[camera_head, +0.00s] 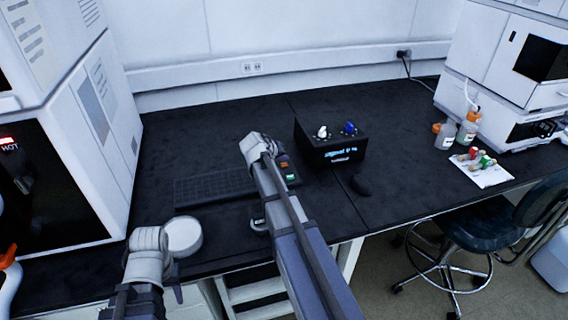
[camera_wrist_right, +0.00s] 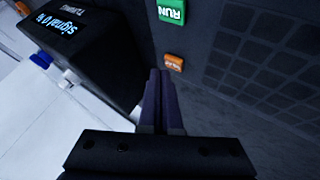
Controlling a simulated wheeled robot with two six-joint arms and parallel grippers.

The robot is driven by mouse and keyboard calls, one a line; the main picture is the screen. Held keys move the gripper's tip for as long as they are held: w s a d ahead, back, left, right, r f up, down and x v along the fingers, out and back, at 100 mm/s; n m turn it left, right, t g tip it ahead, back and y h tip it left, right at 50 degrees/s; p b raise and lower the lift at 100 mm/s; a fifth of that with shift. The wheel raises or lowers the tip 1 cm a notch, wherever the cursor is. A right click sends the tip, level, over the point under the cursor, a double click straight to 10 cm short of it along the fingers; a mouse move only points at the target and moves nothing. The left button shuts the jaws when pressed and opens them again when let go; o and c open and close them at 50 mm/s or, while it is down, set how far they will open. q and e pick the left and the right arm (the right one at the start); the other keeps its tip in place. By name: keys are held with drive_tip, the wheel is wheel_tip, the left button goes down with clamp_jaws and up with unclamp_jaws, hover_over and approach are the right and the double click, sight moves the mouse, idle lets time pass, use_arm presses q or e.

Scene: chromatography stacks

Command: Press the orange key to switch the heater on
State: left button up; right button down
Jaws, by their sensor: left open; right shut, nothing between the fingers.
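The orange key (camera_head: 284,163) lies on the black bench just behind the green RUN key (camera_head: 291,178). In the right wrist view, the orange key (camera_wrist_right: 174,63) is just beyond my right gripper's fingertips (camera_wrist_right: 160,73). The fingers are shut and empty. They look very close to the key, but I cannot tell whether they touch it. In the head view, my right gripper (camera_head: 271,153) is partly hidden by its own arm. My left gripper (camera_head: 178,294) is low at the left, mostly hidden by its wrist, away from the keys.
A black signal box (camera_head: 331,143) with white and blue knobs stands right of the keys. A dark keypad (camera_head: 215,190) lies to their left. A white cabinet (camera_head: 22,205) with a red HOT sign is far left. Bottles (camera_head: 467,133) stand far right. The rear bench is clear.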

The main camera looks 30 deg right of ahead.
sight(283, 165)
drive_tip(key=shift+r, duration=0.1)
wheel_tip(283, 165, up, 6)
drive_tip(key=p, duration=0.6)
idle(1.4)
